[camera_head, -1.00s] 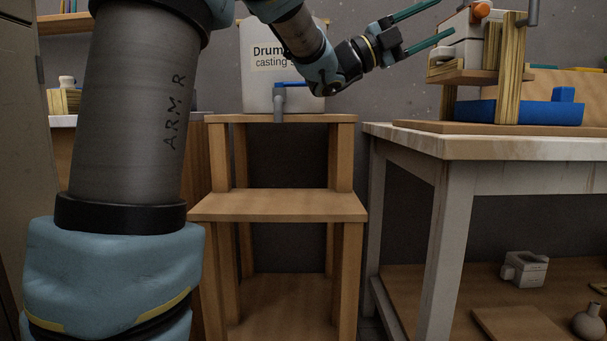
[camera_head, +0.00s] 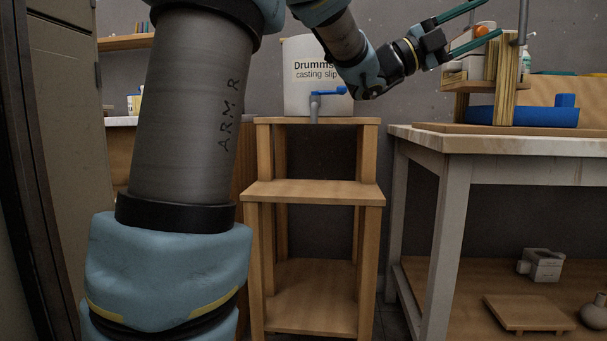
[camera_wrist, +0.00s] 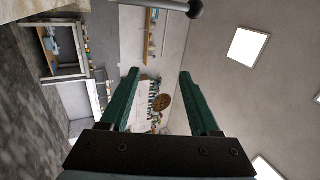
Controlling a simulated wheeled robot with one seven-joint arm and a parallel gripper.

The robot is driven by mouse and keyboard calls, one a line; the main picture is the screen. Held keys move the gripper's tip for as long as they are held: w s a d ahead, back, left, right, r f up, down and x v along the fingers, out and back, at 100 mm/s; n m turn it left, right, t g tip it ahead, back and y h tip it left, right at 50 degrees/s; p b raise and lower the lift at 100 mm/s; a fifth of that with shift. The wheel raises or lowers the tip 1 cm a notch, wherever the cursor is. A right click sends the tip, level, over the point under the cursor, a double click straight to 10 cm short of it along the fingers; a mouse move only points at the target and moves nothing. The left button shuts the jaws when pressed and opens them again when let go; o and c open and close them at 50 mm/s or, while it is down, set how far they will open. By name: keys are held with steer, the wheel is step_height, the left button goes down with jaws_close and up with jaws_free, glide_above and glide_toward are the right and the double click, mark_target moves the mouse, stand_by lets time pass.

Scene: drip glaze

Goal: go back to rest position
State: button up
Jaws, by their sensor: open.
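My gripper (camera_head: 487,24) is at the upper right in the head view, raised in front of the wooden stand on the white-topped table. Its two green fingers are spread apart and nothing shows between them. In the wrist view the open fingers (camera_wrist: 158,98) have only distant room background between them. My arm reaches across the top of the head view, bent at the wrist. I cannot tell the exact gap between the gripper and the wooden stand (camera_head: 506,85).
A white casting slip container (camera_head: 301,97) with a blue-handled tap stands on a wooden shelf unit (camera_head: 313,190). The table (camera_head: 480,145) at right carries a blue tray (camera_head: 535,116). A board (camera_head: 527,312) and pale pottery pieces (camera_head: 541,264) lie on its lower shelf. A tall cabinet is at left.

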steer(key=w+a+f+n+t+y+p, duration=0.1)
steer(key=w+a+f+n+t+y, duration=0.4)
steer(key=w+n+t, duration=0.3)
steer(key=w+a+f+n+t+y+p, duration=0.1)
steer(key=w+a+f+n+t+y, duration=0.25)
steer(key=w+f+n+t, duration=0.4)
steer(key=w+a+f+n+y+p, duration=0.1)
steer(key=w+a+f+n+y, duration=0.2)
steer(key=a+f+n+y, duration=0.65)
steer(key=s+a+f+n+g+y+p, duration=0.1)
steer(key=s+a+f+n+g+y, duration=0.2)
steer(key=a+f, duration=0.4)
steer(key=s+a+f+n+g+p, duration=0.1)
steer(key=s+a+f+n, duration=0.25)
steer(key=a+f, duration=0.3)
steer(key=s+a+f+n+g+y, duration=0.1)
steer(key=s+a+f+n+g, duration=0.15)
steer(key=s+f, duration=0.4)
steer(key=s+a+f+n+g+y, duration=0.1)
steer(key=s+a+f+n+g, duration=0.2)
steer(key=s, duration=0.6)
step_height(320, 180, up, 38)
steer(key=s+g+p, duration=0.1)
steer(key=p, duration=3.7)
steer(key=shift+s+a+m+p, duration=0.35)
steer(key=shift+s+a+m, duration=0.05)
